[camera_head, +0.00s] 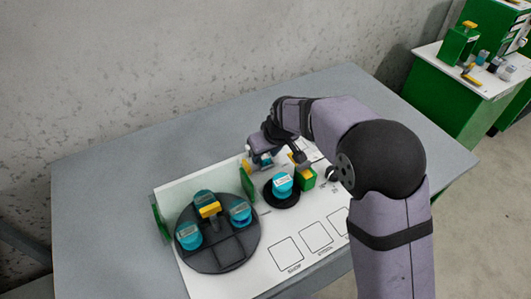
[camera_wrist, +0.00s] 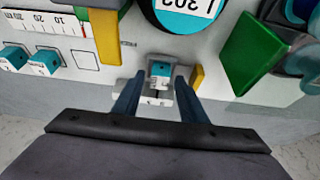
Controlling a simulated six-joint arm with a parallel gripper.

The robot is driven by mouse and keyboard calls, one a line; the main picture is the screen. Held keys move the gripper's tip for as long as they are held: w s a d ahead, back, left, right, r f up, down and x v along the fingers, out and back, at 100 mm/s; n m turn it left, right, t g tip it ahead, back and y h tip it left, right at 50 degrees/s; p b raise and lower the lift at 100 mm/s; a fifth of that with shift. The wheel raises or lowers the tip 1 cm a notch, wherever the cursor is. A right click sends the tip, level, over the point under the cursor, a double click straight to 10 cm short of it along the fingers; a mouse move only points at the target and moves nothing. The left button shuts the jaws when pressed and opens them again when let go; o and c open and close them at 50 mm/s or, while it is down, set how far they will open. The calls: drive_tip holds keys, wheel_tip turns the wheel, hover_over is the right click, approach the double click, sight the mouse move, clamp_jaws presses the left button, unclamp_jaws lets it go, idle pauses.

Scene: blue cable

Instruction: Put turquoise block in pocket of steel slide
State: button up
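In the wrist view, a small turquoise block (camera_wrist: 160,69) with a pale label lies between the fingertips of my gripper (camera_wrist: 159,82). A light grey piece, apparently the steel slide (camera_wrist: 157,99), shows around and below the block. Whether the block sits fully in its pocket is unclear. The fingers stand on either side, with small gaps to the block, so my gripper looks open. In the head view, my gripper (camera_head: 262,158) is low over the far edge of the white board, and its arm partly hides the spot.
Two more turquoise blocks (camera_wrist: 28,59) sit by a scale at left in the wrist view. A yellow piece (camera_wrist: 197,76) stands close to the right finger. A green panel (camera_wrist: 252,53) is further right. A dark round tray (camera_head: 218,246) holds turquoise cylinders; another cylinder (camera_head: 282,185) stands nearby.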

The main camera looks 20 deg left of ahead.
drive_tip(key=shift+r, duration=0.1)
drive_tip(key=shift+r, duration=0.2)
drive_tip(key=v, duration=1.1)
drive_tip(key=shift+s+d+r, duration=0.15)
drive_tip(key=shift+d+r, duration=0.05)
drive_tip(key=shift+r, duration=0.15)
drive_tip(key=shift+d, duration=0.1)
